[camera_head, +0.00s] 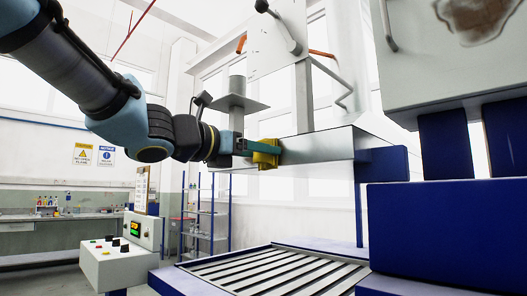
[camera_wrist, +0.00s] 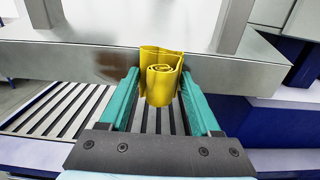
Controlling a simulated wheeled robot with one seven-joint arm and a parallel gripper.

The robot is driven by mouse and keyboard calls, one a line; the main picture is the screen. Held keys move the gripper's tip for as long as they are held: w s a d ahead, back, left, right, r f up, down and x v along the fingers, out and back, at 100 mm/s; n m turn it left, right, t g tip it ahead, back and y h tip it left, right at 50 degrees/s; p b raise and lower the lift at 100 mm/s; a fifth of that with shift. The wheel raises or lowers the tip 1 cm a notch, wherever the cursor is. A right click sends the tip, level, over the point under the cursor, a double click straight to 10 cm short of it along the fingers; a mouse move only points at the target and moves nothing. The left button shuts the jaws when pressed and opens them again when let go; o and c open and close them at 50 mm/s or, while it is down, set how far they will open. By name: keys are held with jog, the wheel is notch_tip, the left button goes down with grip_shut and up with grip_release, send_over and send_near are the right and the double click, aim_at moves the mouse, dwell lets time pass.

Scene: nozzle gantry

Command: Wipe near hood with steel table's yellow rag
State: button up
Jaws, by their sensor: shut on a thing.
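My gripper (camera_head: 245,147) is shut on the yellow rag (camera_head: 267,154), a rolled cloth held at the fingertips. In the wrist view the rag (camera_wrist: 161,82) shows its spiral end between the two green fingers. It is in front of a long grey metal beam (camera_head: 318,146); I cannot tell if it touches. The beam's face (camera_wrist: 220,72) has a brown smudge (camera_wrist: 108,68) left of the rag. At the top right of the head view, a pale metal hood (camera_head: 418,75) has a large brown stain (camera_head: 478,16). The steel table is not clearly identifiable.
A slatted bed (camera_head: 270,270) lies below the beam. Blue machine blocks (camera_head: 447,225) fill the right. A control console (camera_head: 122,262) stands at the lower left. Behind are a blue shelf rack (camera_head: 207,222) and a bench (camera_head: 55,222) with bottles. Space left of the beam looks open.

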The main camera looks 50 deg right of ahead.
aim_at(236, 159)
jog(key=shift+w+d+p, duration=0.15)
jog(key=shift+w+p, duration=0.05)
jog(key=shift+w, duration=1.65)
jog(key=shift+w+d+p, duration=0.15)
jog(key=shift+w, duration=1.75)
jog(key=shift+w+d+p, duration=0.15)
jog(key=shift+w+p, duration=0.05)
jog(key=shift+w, duration=1.65)
jog(key=shift+s+a+b, duration=0.15)
jog(key=shift+s+b, duration=0.95)
jog(key=shift+s, duration=1.45)
jog(key=shift+s+a+b, duration=0.2)
jog(key=shift+s+b, duration=0.85)
jog(key=shift+s, duration=1.55)
jog(key=shift+s+a+b, duration=0.15)
jog(key=shift+s+b, duration=0.95)
jog(key=shift+s, duration=1.45)
jog(key=shift+w+d+p, duration=0.15)
jog(key=shift+w+p, duration=0.15)
jog(key=shift+w, duration=2.25)
jog(key=shift+w+d+p, duration=0.2)
jog(key=shift+w+p, duration=0.1)
jog(key=shift+w, duration=2.3)
jog(key=shift+w+d+p, duration=0.15)
jog(key=shift+w+p, duration=0.15)
jog(key=shift+w, duration=2.25)
jog(key=shift+w+a, duration=0.1)
jog(key=shift+a, duration=0.2)
jog(key=shift+a+b, duration=0.65)
jog(key=shift+a, duration=2)
